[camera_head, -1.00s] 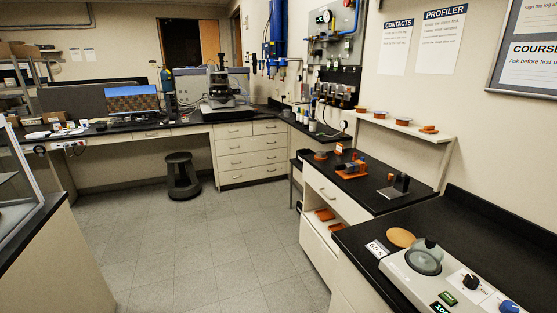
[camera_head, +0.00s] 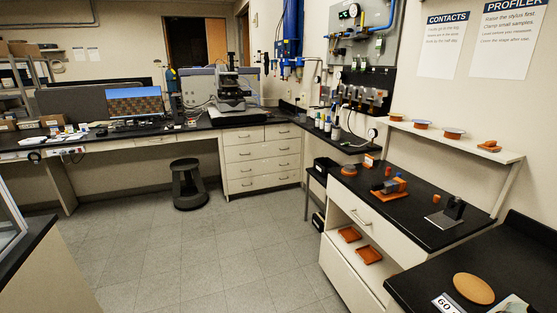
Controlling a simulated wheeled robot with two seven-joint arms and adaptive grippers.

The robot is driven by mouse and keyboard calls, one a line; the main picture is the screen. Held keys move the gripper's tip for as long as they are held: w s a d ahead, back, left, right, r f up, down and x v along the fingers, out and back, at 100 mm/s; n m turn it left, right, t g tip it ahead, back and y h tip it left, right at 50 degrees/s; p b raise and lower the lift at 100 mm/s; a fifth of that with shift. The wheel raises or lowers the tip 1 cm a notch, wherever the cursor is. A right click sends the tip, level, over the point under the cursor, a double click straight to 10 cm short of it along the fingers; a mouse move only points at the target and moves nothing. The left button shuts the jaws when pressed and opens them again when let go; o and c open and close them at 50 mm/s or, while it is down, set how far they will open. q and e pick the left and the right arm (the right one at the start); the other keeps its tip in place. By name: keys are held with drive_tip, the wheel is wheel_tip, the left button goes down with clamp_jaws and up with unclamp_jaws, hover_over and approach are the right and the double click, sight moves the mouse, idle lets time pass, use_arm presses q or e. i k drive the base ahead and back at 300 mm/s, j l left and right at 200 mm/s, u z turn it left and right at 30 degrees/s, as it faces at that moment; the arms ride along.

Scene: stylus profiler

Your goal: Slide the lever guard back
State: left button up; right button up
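I cannot make out a lever guard at this distance. The microscope-like instrument (camera_head: 232,92) stands on the far black bench. A black wall panel (camera_head: 378,78) with several metal fittings hangs on the right wall, below a grey panel (camera_head: 362,28) with a round gauge and blue tubing. Their small parts are too small to tell apart. Neither of my grippers is in view.
A black stool (camera_head: 188,185) stands on the open grey floor (camera_head: 190,255). White drawers (camera_head: 262,160) support the far bench. A side bench (camera_head: 415,228) holds orange and grey parts. A nearer black counter (camera_head: 425,285) fills the lower right.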

sight(353, 30)
drive_tip(key=i+j, duration=0.15)
drive_tip(key=i, duration=0.35)
drive_tip(key=i+j+u, duration=0.15)
drive_tip(key=i, duration=0.4)
drive_tip(key=i+j, duration=0.15)
drive_tip(key=i, duration=0.35)
drive_tip(key=i+l+u, duration=0.1)
drive_tip(key=i, duration=0.3)
drive_tip(key=i+l, duration=0.2)
drive_tip(key=i, duration=0.2)
drive_tip(key=i+l, duration=0.3)
drive_tip(key=i+l+u, duration=0.1)
drive_tip(key=i+l, duration=0.2)
drive_tip(key=l, duration=0.15)
